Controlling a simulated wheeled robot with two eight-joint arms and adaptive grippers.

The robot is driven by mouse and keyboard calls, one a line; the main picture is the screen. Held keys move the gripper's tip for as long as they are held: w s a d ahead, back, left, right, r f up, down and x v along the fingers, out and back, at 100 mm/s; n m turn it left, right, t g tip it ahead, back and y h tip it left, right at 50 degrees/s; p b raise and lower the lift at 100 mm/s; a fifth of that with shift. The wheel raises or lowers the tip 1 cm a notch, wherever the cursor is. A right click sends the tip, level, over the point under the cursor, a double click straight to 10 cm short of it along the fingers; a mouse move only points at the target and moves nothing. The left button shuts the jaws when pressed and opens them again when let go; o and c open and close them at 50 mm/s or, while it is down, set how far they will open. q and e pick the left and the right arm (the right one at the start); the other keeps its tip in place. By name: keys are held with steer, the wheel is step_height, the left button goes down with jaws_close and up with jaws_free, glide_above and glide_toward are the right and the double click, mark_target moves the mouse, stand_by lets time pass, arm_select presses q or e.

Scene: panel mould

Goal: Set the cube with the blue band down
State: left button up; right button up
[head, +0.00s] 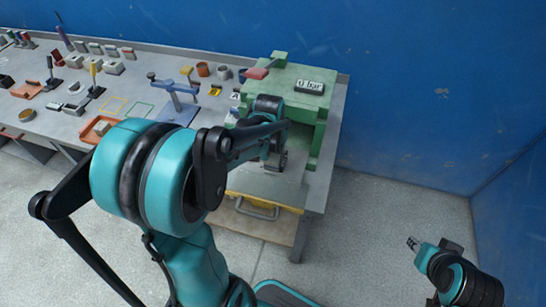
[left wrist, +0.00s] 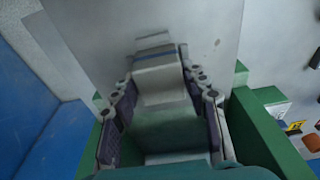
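The cube with the blue band (left wrist: 160,82) is a grey metal block in the left wrist view, with a thin blue stripe across its far part. My left gripper (left wrist: 158,74) has one finger on each side of the cube, and the tips appear to press on its sides. A pale grey surface lies beyond the cube; I cannot tell whether the cube touches it. In the head view my left gripper (head: 274,158) is at the front of the green press (head: 300,110), and my arm hides much of that area. My right gripper (head: 413,243) is small, away from the table over the floor.
The press carries a "0 bar" display (head: 311,87) and a red handle (head: 257,73). A blue stand (head: 178,95), an orange tray (head: 98,128) and several small parts cover the table (head: 60,125) to the left. A blue wall (head: 410,90) stands behind.

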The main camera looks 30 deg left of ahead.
mark_target(287, 182)
arm_select(q)
steer(key=shift+o, duration=1.2)
steer(key=shift+r, duration=0.2)
step_height(287, 182, up, 11)
steer(key=s+p, duration=0.2)
steer(key=p, duration=0.2)
steer(key=s+d+t, duration=0.1)
steer(key=s+d, duration=0.2)
steer(key=s+d+r+m+t, duration=0.1)
steer(key=s+d+t, duration=0.1)
steer(key=d, duration=0.1)
steer(key=s+d+r+m+t, duration=0.1)
steer(key=s+d+t, duration=0.1)
steer(key=s+d, duration=0.1)
steer(key=shift+s+d, duration=0.35)
steer(key=shift+d, duration=0.2)
steer(key=shift+s+d+m, duration=0.15)
steer(key=shift+d+m, duration=0.1)
steer(key=shift+m, duration=0.05)
steer(key=shift+f, duration=0.1)
